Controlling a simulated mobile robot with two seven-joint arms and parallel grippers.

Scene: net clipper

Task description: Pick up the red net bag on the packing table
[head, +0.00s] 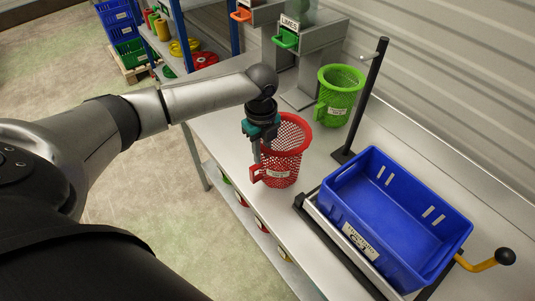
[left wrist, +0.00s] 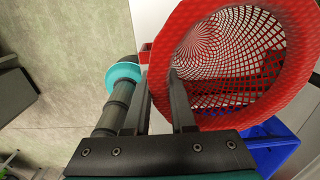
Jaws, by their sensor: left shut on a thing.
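The red net bag (head: 290,150) stands upright on the packing table (head: 222,118), with an open round top, a red tab and a white label low on its near side. My left gripper (head: 259,152) points down at the bag's left side and is shut on it. In the left wrist view the bag (left wrist: 262,50) fills the right side, and I look into its open mesh mouth. The left gripper's fingers (left wrist: 163,100) are at the rim's left edge there; their exact contact is partly hidden. My right gripper is not in view.
A blue crate (head: 345,200) sits right of the bag on a dark-railed stand. A green net bag (head: 338,92) and a black post (head: 368,95) stand behind. Grey dispensers, one marked LIMES (head: 289,24), are at the back. Shelves with coloured rolls are at upper left.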

